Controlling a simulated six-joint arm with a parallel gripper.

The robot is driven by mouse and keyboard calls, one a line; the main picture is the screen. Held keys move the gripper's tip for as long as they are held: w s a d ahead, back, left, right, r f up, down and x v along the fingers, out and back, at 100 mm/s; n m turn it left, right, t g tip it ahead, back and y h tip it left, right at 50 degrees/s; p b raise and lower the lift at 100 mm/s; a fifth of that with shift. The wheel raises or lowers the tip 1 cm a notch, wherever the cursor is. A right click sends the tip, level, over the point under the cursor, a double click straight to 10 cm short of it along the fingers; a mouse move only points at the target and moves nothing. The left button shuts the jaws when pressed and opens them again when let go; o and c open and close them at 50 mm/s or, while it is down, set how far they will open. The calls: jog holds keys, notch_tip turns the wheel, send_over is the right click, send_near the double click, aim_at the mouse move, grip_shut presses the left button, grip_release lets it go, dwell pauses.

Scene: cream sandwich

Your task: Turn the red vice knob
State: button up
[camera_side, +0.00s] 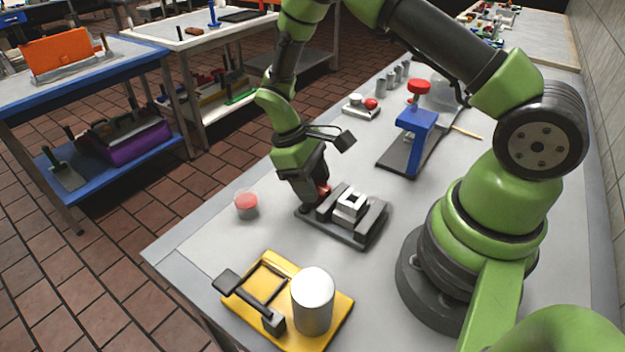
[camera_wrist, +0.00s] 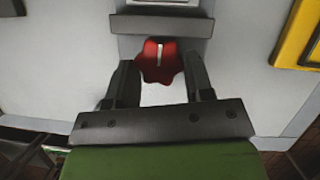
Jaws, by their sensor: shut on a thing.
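The red vice knob (camera_wrist: 160,62) is lobed, with a pale line on its face. In the wrist view it sits between the two fingers of my gripper (camera_wrist: 158,80), which is shut on it. In the side view my gripper (camera_side: 312,203) reaches down to the left end of the dark grey vice (camera_side: 368,222), and only a little of the red knob (camera_side: 323,190) shows beside the fingers. A silvery block (camera_side: 351,204) sits between the vice jaws.
A yellow fixture (camera_side: 338,308) with a metal cylinder (camera_side: 313,300) and a dark lever stands in front. A red-topped cup (camera_side: 246,204) is left of the vice. A blue press (camera_side: 416,140) with a red top stands behind. Bare table lies between them.

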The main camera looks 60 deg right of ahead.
jog(key=shift+d+m+y, duration=0.15)
jog(key=shift+m+y, duration=0.4)
jog(key=shift+m, duration=0.85)
jog(key=shift+d+m+y, duration=0.1)
jog(key=shift+m+y, duration=0.45)
jog(key=shift+m, duration=0.85)
jog(key=o, duration=0.6)
jog(key=shift+o, duration=0.2)
jog(key=v, duration=1)
jog(key=shift+d, duration=0.1)
